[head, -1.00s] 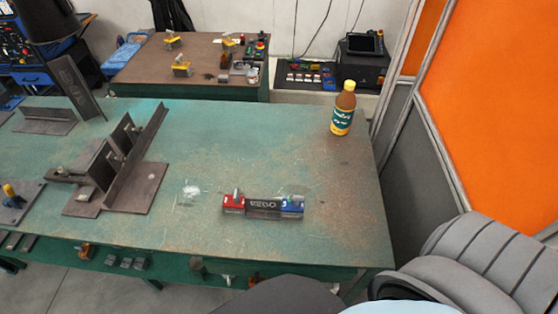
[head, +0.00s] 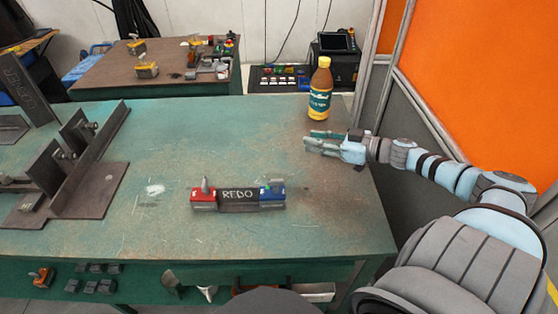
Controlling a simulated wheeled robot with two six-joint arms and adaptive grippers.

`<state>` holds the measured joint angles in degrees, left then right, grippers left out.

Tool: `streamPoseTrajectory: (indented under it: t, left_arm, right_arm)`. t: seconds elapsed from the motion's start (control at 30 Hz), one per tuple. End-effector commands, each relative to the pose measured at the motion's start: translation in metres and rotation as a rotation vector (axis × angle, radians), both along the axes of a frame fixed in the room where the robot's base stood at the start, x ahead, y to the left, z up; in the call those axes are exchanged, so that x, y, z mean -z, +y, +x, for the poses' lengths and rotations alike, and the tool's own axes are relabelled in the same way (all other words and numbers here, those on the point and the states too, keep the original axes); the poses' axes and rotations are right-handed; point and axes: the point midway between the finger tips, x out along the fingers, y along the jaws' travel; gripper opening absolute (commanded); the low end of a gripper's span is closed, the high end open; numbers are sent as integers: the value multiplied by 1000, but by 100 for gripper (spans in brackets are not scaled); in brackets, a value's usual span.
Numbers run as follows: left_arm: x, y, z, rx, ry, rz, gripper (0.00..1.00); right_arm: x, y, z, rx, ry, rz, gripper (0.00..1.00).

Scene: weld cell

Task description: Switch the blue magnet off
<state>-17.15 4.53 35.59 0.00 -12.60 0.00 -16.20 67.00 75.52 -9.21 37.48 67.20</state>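The blue magnet (head: 272,198) sits on the green workbench (head: 150,235), at the right end of a dark plate (head: 238,206) marked "REDO". A small knob or lever shows on its top; its switch position is too small to tell. A red magnet (head: 204,202) with a grey upright knob sits at the plate's left end. My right gripper (head: 308,139) is above the bench, to the right of and beyond the blue magnet, apart from it. Its fingers point left, spread and empty. My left gripper is not in view.
A bottle (head: 319,92) with a yellow cap stands behind my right gripper. Steel angle pieces (head: 92,172) stand at the bench's left. An orange partition (head: 480,90) borders the right side. The bench around the magnets is clear.

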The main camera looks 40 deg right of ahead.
Motion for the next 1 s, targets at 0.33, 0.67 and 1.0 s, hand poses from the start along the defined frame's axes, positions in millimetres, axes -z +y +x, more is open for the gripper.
streamPoseTrajectory:
  t: [0.33, 0.67, 1.0]
  left_arm:
    - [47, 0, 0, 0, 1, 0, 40]
    - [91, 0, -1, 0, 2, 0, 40]
    - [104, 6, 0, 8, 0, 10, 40]
  right_arm:
    - [-17, 101, -62, -505, -130, 171, 28]
    - [46, 111, -54, -505, -131, 170, 28]
    - [43, 155, -20, -502, -128, 169, 28]
